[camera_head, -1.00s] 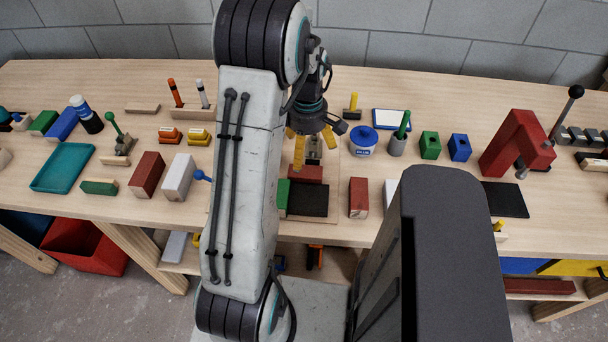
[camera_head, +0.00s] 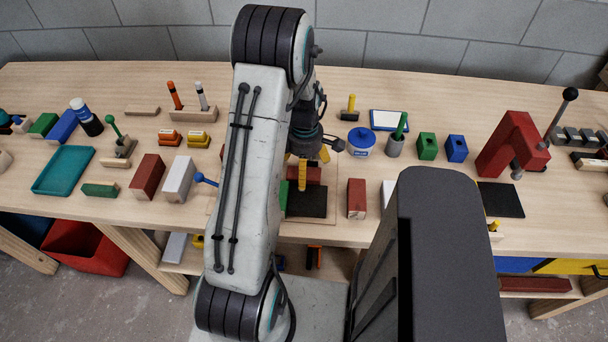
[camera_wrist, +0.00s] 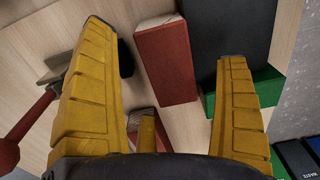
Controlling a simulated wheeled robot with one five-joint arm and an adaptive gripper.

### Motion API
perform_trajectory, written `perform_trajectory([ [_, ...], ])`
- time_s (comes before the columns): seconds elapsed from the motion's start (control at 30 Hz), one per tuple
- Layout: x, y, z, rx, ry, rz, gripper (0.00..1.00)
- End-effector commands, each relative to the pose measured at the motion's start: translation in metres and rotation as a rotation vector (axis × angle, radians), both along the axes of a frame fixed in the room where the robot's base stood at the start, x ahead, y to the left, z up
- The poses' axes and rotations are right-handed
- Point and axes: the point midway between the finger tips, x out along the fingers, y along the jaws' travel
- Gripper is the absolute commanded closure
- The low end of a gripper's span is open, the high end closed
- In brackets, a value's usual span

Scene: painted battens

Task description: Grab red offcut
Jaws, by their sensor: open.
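My gripper (camera_head: 309,168) is open and points down over the middle of the bench in the head view. Its two yellow fingers fill both sides of the wrist view (camera_wrist: 164,48). A red block (camera_wrist: 168,62) with a pale wood end shows between the fingers there, below them and apart from them. In the head view this red block (camera_head: 312,175) lies behind the black block (camera_head: 306,203), partly hidden by a finger. I cannot tell which red piece is the offcut.
A green block (camera_head: 283,193) adjoins the black block. Another red block (camera_head: 357,198) stands to the right, and one (camera_head: 147,175) far left. A red-handled tool (camera_wrist: 28,125) lies beside the left finger.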

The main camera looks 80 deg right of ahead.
Motion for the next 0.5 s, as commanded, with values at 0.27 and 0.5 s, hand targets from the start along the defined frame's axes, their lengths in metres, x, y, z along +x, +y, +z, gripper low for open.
perform_trajectory([
  [0.27, 0.0, 0.0002, -0.0115, 0.0, 0.0, -0.001, 0.07],
  [0.5, 0.0, 0.0001, -0.0113, 0.0, 0.0, -0.001, 0.14],
])
